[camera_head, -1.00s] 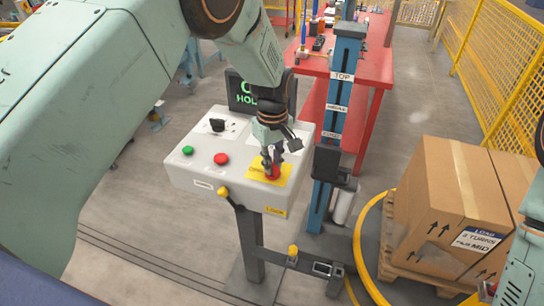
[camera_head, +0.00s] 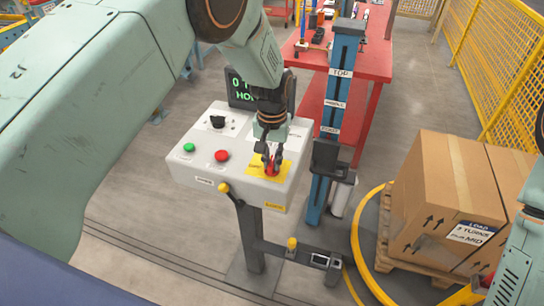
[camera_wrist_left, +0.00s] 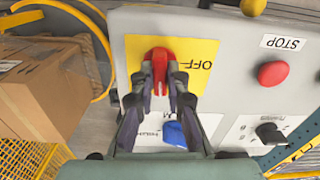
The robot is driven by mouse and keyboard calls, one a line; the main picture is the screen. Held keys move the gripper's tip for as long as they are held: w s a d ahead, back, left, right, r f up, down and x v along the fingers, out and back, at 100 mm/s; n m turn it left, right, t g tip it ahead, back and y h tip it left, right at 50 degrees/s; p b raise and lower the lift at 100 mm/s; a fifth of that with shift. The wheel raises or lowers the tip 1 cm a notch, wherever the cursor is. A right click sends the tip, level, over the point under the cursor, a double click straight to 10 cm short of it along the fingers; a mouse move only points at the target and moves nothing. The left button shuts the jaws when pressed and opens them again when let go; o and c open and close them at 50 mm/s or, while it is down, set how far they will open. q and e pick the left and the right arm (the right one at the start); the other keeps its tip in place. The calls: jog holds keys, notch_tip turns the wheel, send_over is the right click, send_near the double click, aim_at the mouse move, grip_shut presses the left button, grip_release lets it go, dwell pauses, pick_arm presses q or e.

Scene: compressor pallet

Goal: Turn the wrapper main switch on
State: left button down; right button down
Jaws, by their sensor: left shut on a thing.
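The main switch is a red handle (camera_head: 271,170) on a yellow plate (camera_head: 285,171) at the right front of the grey control panel (camera_head: 231,181). My left gripper (camera_head: 272,160) reaches down onto it from above. In the left wrist view the fingers (camera_wrist_left: 160,85) are closed around the red handle (camera_wrist_left: 158,58), one on each side. The handle points up and down in that picture, with the word OFF printed to its right on the yellow plate (camera_wrist_left: 185,45). The fingers hide part of the handle and plate. My right gripper does not show clearly; only an arm part is at the right edge.
The panel has a red button (camera_head: 221,156), a green button (camera_head: 189,147), a black knob (camera_head: 217,122) and a display (camera_head: 243,91) behind. A blue knob (camera_wrist_left: 174,134) is close beside the fingers. A blue mast (camera_head: 336,110) stands right of it. A wrapped-pallet carton (camera_head: 440,200) is further right.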

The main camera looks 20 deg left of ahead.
aim_at(272, 161)
pick_arm(q)
jog(key=shift+w+r+m, duration=0.15)
jog(key=shift+r+m, duration=0.05)
jog(key=shift+m, duration=0.4)
jog(key=c, duration=1.7)
grip_release()
jog(key=shift+c, duration=0.2)
jog(key=o, duration=0.4)
jog(key=shift+s, duration=0.25)
jog(key=shift+w, duration=0.1)
jog(key=shift+r, duration=0.1)
notch_tip(272, 161, up, 12)
